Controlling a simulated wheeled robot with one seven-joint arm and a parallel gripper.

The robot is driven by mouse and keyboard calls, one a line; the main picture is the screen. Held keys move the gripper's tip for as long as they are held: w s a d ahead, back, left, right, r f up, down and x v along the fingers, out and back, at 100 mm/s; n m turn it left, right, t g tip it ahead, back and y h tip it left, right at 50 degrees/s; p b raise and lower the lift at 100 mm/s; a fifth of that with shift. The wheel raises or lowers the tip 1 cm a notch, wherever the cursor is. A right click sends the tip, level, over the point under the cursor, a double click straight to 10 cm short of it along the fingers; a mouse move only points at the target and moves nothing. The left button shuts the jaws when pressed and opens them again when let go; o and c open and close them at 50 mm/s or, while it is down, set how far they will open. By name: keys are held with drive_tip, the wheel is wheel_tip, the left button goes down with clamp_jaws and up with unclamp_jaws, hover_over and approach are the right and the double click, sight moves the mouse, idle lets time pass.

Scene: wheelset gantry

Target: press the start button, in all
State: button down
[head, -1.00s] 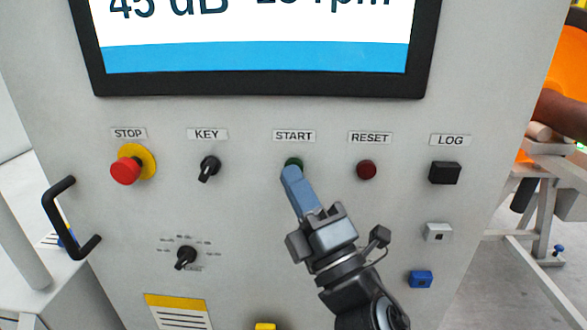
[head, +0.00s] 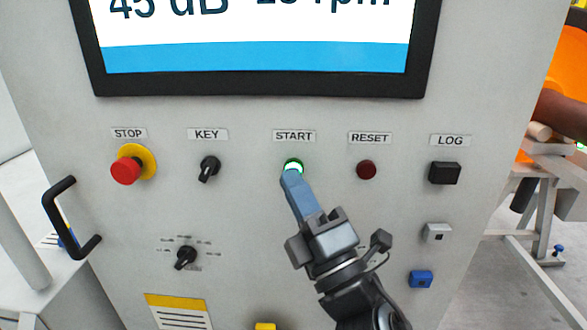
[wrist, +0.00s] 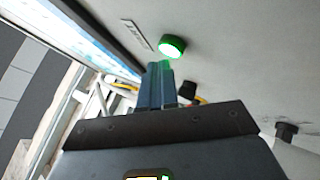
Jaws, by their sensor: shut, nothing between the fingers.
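The start button (head: 293,166) is a round green button under the START label on the grey panel, and its face is lit bright. My gripper (head: 288,174) is shut and empty, with its blue fingertips at the lower edge of the button in the head view. In the wrist view the lit green button (wrist: 172,46) stands out from the panel just beyond the closed fingertips (wrist: 160,66). A narrow gap seems to show there, but I cannot tell surely whether they touch.
The red stop button (head: 126,170) and key switch (head: 209,168) are left of the start button. The dark red reset button (head: 366,169) and black log button (head: 445,173) are right of it. A screen (head: 255,58) is above, a black handle (head: 72,218) at far left.

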drive_tip(key=shift+s, duration=0.2)
drive_tip(key=shift+s+a, duration=0.1)
drive_tip(key=shift+s, duration=2.45)
